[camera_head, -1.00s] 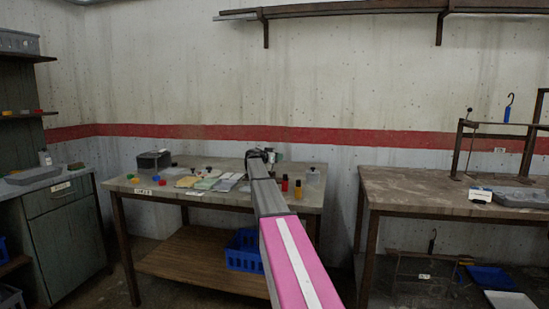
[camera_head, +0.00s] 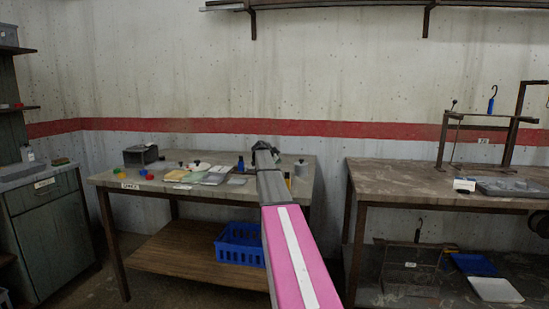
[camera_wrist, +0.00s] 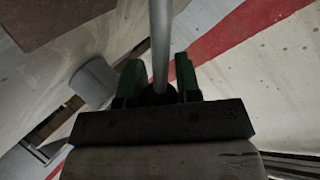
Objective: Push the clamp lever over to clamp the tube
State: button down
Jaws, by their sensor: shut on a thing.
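My gripper (camera_head: 262,148) is at the far end of my arm, over the middle table in the head view. In the wrist view its green fingers (camera_wrist: 158,85) are shut on a grey rod (camera_wrist: 160,40), which runs up out of the picture. On the right table in the head view stands a dark rack rail (camera_head: 490,118). A thin lever with a dark knob (camera_head: 453,103) rises at its left end; it may be the clamp lever. A blue hooked piece (camera_head: 491,102) stands at the rail. My gripper is well to the left of the rack. The tube cannot be told for sure.
A floor gap separates the tables.

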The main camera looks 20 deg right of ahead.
jog(key=shift+s+d+f, duration=0.1)
jog(key=shift+f, duration=0.3)
jog(key=c, duration=0.8)
grip_release()
jog(key=v, duration=1)
jog(key=shift+s+r, duration=0.25)
jog(key=shift+s, duration=0.15)
